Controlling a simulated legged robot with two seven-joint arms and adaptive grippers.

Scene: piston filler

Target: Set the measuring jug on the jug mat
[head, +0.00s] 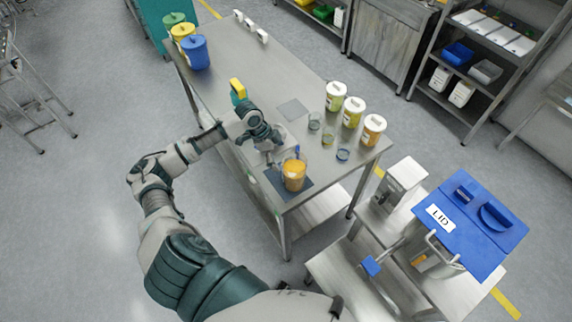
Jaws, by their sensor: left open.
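The measuring jug (294,174), clear with orange contents, stands upright near the table's front corner. The dark blue-grey jug mat (280,190) lies under it, and its bare edges show around the jug's base. My left gripper (270,148) is open, just behind and to the left of the jug, above the table. It appears empty and apart from the jug; the exact gap to the jug's rim is hard to tell. My right gripper is not in view.
A grey mat (293,110) lies bare further back on the steel table (225,65). The blue-lidded machine (465,228) stands front right.

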